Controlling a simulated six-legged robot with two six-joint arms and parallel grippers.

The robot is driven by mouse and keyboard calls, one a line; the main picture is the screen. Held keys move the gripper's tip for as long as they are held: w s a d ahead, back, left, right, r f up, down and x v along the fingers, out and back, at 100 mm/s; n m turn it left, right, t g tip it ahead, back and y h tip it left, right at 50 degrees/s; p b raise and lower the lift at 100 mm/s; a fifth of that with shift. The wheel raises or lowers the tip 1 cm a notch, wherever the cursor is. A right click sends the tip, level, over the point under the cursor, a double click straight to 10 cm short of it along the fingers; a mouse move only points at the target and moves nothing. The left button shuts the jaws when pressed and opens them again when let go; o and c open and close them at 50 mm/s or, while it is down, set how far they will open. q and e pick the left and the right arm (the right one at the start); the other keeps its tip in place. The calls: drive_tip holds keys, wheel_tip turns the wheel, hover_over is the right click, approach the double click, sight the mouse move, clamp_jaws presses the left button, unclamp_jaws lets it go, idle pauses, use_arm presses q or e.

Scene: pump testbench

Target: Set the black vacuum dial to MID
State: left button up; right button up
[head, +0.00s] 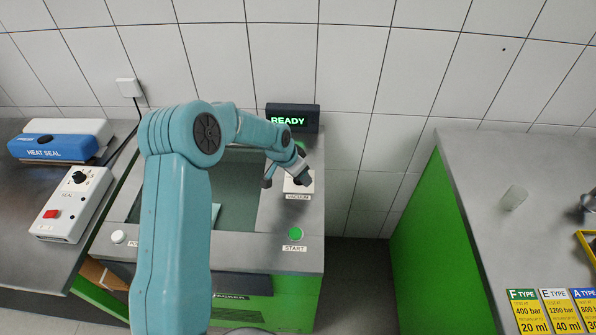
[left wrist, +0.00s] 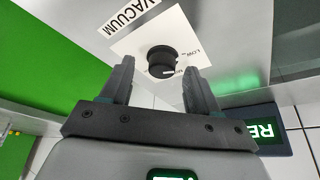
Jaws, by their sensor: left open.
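The black vacuum dial (left wrist: 162,61) is a round knob with a white mark, on a white plate (left wrist: 130,45) labelled VACUUM. LOW and part of another label show beside it in the left wrist view. My left gripper (left wrist: 157,75) is open, its two fingers on either side of the dial in that view; I cannot tell whether they touch it. In the head view my left gripper (head: 287,178) is over the vacuum plate (head: 304,187) and mostly hides the dial. My right gripper is not in view.
A READY display (head: 291,118) stands behind the dial. A green START button (head: 295,233) is in front, a white button (head: 118,237) at left. The blue heat sealer (head: 52,147) and its control box (head: 72,204) are on the left bench.

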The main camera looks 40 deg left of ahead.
use_arm(q)
drive_tip(key=shift+w+f, duration=0.1)
drive_tip(key=shift+f, duration=0.1)
drive_tip(key=shift+a, duration=0.1)
drive_tip(key=c, duration=1)
drive_tip(key=shift+f, duration=0.1)
